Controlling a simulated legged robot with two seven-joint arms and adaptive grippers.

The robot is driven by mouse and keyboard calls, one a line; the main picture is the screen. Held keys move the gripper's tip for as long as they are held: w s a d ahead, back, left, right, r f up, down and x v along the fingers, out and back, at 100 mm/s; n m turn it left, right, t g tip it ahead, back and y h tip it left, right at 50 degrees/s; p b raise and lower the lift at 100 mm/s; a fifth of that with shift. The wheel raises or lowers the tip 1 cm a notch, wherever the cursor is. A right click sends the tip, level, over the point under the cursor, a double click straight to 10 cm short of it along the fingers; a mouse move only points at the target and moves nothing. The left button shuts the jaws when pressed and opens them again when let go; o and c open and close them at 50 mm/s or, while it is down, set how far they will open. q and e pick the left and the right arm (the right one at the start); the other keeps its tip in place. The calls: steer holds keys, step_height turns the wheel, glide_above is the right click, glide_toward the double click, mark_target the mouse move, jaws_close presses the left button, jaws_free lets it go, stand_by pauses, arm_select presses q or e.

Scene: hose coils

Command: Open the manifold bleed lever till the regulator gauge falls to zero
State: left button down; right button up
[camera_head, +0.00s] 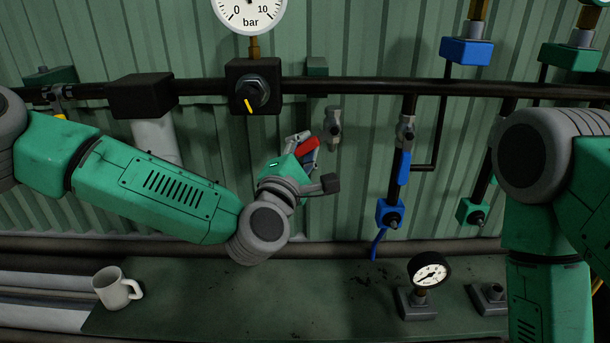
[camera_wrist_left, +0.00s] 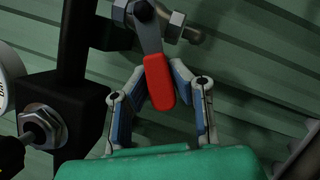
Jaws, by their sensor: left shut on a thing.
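The bleed lever has a red handle (camera_head: 308,146) and hangs tilted down and left from a metal valve (camera_head: 333,124) below the black pipe. My left gripper (camera_head: 301,143) is shut on the red handle. In the left wrist view the red handle (camera_wrist_left: 160,82) sits between the blue-padded fingers of the left gripper (camera_wrist_left: 157,90). The regulator (camera_head: 253,86) is a black block with a yellow-marked knob. Its white gauge (camera_head: 249,14), marked 0, 10 and bar, is cut off by the top edge, so its reading cannot be told. My right gripper is out of view.
A blue-handled valve (camera_head: 404,165) hangs to the right of the lever. A white mug (camera_head: 117,288) and a small black gauge (camera_head: 429,272) stand on the green bench (camera_head: 250,300). The middle of the bench is clear. The black pipe (camera_head: 370,86) crosses above the gripper.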

arm_select(q)
steer(key=d+f+n+t+y+b, duration=0.3)
steer(key=n+y+b, duration=0.4)
steer(key=n+b, duration=0.9)
steer(key=shift+d+f, duration=0.45)
steer(key=shift+d, duration=0.8)
steer(key=shift+s, duration=0.1)
steer(key=c, duration=1.4)
jaws_free()
steer(key=shift+r+n, duration=0.2)
steer(key=shift+n, duration=0.1)
steer(key=v, duration=1.2)
steer(key=shift+d+f, duration=0.1)
steer(key=shift+f, duration=0.2)
